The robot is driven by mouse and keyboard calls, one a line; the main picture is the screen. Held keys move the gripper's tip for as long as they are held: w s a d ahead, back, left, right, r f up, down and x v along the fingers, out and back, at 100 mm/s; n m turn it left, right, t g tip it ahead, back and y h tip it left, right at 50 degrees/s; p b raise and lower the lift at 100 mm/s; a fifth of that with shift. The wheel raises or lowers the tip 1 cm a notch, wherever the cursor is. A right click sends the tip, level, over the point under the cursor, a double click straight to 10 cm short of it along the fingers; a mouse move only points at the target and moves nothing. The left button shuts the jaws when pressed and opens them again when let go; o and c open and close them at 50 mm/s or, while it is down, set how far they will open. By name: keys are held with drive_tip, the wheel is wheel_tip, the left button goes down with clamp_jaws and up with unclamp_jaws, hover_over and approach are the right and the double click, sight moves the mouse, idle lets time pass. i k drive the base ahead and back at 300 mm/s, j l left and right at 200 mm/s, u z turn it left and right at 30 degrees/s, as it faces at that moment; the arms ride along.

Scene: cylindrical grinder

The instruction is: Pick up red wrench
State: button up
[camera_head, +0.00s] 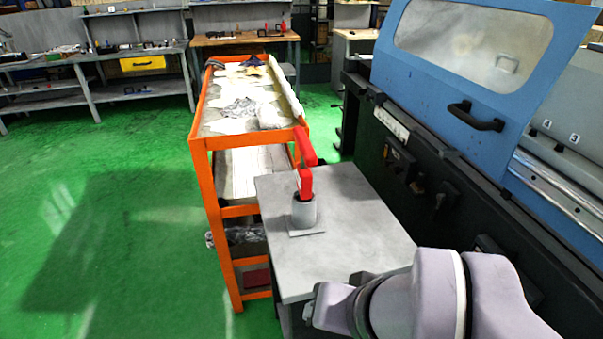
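The red wrench (305,163) stands upright in a grey cylindrical holder (304,213) with a square base plate. The holder is on a small grey table (355,222) in the middle of the view. The wrench's lower end is hidden inside the holder, and its upper part bends to the left at the top. My arm's pale purple-grey links show at the bottom right, over the front corner of the table and apart from the wrench. My gripper is not visible in this view.
An orange-framed cart (200,185) with cloths on top stands behind and left of the table. The grinder (459,130), with its blue door, rises close on the right. Workbenches (130,50) line the back. The green floor (100,220) at left is clear.

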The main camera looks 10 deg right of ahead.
sight(308, 157)
drive_tip(key=i+j+z, duration=0.2)
drive_tip(key=j+z, duration=0.2)
drive_tip(key=i+j+z, duration=0.1)
drive_tip(key=j+z, duration=0.25)
drive_tip(key=j, duration=0.25)
drive_tip(key=j+z, duration=0.75)
drive_tip(key=j, duration=0.3)
drive_tip(key=z, duration=1.65)
drive_tip(key=i+l, duration=0.15)
drive_tip(key=i, duration=0.25)
drive_tip(key=i+l+u, duration=0.1)
drive_tip(key=i, duration=0.25)
drive_tip(key=i+l, duration=0.3)
drive_tip(key=i+u, duration=0.1)
drive_tip(key=u, duration=2.9)
